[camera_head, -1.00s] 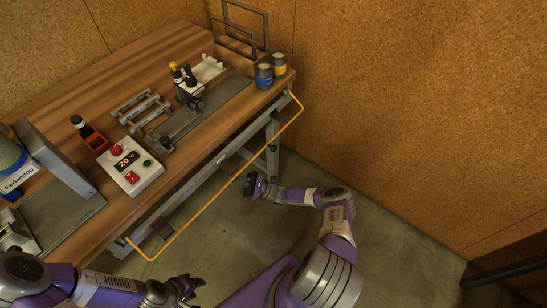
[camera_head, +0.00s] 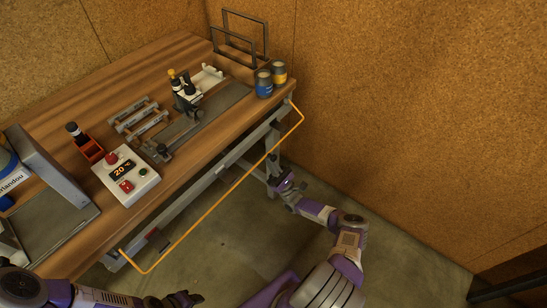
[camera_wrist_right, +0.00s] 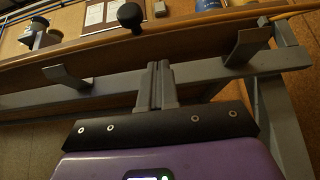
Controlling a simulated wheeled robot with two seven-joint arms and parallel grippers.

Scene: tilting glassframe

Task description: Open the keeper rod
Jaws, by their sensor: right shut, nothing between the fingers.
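The orange rod (camera_head: 214,205), which I take to be the keeper rod, is a long bar with bent ends. It runs along the bench's front edge and stands out from it in the head view. My right gripper (camera_head: 280,180) is below and right of the rod's right part, near the bench's right leg, apart from the rod. In the right wrist view its shut fingers (camera_wrist_right: 158,85) point at the grey rail (camera_wrist_right: 205,72) under the bench top, with nothing between them. My left gripper (camera_head: 185,298) is low at the bottom edge, away from the bench; its jaws are unclear.
Two metal brackets (camera_wrist_right: 68,77) stick out from the rail. A black ball knob (camera_wrist_right: 130,14) shows above it. A control box (camera_head: 126,175), a blue can (camera_head: 264,86) and fixtures stand on the wooden bench (camera_head: 85,97). The floor in front is clear.

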